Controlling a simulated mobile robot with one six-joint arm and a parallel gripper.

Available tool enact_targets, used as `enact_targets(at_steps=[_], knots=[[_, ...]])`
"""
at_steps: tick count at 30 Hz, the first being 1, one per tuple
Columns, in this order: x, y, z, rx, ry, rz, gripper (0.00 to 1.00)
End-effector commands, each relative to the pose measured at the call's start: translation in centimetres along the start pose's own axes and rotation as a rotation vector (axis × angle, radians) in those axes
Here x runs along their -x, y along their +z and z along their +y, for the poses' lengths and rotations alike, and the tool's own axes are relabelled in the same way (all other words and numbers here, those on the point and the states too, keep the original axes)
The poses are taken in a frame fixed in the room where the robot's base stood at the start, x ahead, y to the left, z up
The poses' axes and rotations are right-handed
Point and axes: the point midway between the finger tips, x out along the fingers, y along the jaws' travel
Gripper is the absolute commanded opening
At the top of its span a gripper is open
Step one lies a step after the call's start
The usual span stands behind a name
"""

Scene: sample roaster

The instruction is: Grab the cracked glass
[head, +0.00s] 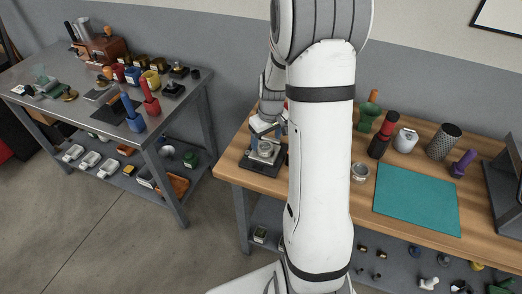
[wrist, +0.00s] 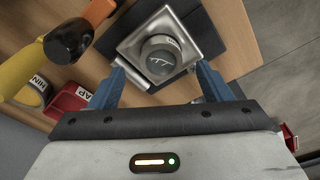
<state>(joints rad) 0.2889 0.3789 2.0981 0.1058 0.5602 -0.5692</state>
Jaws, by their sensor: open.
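The cracked glass (wrist: 160,58), a small round vessel with white crack lines on its face, sits on a square silver plate (wrist: 132,47) over a dark base. In the head view the glass (head: 265,148) is on this dark-based stand (head: 258,165) at the left end of the wooden table. My gripper (wrist: 160,70) is open, its two blue fingers on either side of the glass with gaps between. In the head view my gripper (head: 266,131) is just above the glass and partly covers it.
A yellow-handled tool with a dark head (wrist: 72,40) and a red labelled container (wrist: 72,102) lie close to the left finger. A metal bench (head: 182,110) stands left.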

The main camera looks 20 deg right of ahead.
Motion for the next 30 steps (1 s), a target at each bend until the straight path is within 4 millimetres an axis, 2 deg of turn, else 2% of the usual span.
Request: enact_targets(at_steps=[3, 6, 14, 30], knots=[[-1.8, 0.1, -0.2, 0.000, -0.002, -0.003, 0.72], [-2.7, 0.0, -0.2, 0.000, -0.001, -0.002, 0.72], [-3.0, 0.0, -0.1, 0.000, 0.001, 0.000, 0.72], [-3.0, 0.0, -0.1, -0.001, 0.001, 0.000, 0.29]])
